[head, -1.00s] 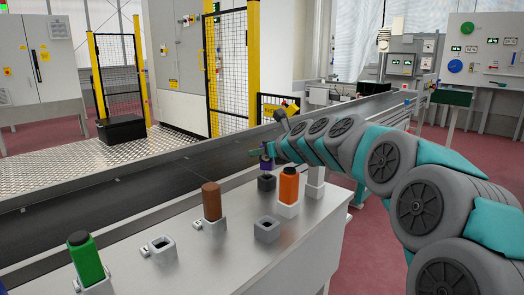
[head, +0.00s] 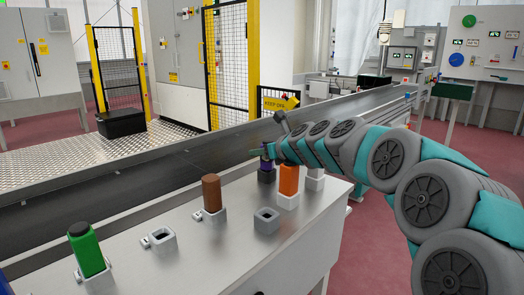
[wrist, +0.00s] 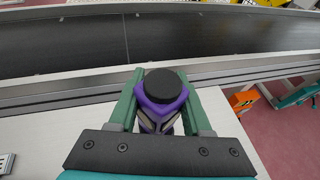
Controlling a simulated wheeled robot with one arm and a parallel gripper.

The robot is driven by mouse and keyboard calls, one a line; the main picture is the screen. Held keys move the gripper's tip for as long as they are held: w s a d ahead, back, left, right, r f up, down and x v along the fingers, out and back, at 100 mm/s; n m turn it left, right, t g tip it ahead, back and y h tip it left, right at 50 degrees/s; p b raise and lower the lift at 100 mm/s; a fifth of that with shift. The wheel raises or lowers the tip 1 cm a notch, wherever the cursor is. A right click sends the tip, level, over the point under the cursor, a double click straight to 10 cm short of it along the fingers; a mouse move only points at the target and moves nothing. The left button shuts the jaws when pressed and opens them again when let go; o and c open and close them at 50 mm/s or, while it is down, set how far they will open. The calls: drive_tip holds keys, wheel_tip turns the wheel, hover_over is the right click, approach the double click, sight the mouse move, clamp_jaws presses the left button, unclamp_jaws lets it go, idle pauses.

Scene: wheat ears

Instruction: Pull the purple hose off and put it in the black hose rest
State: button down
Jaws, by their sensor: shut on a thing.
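The purple hose (head: 266,165) is upright in my gripper (wrist: 159,108), with the green fingers shut on both its sides. In the wrist view the purple hose (wrist: 160,106) shows its black round cap between the fingers. The black hose rest (head: 266,177) is straight below the hose in the head view. The hose's lower end meets or enters the rest; I cannot tell how deep it sits. In the wrist view the rest is hidden under the hose and gripper.
An orange hose (head: 289,180) stands close right of the black rest. A brown hose (head: 211,192) and a green hose (head: 88,252) stand in rests to the left. Two grey rests, (head: 267,220) and (head: 160,240), are empty. A conveyor (head: 130,205) runs behind the bench.

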drive_tip(key=shift+a+f, duration=0.1)
drive_tip(key=shift+f, duration=0.25)
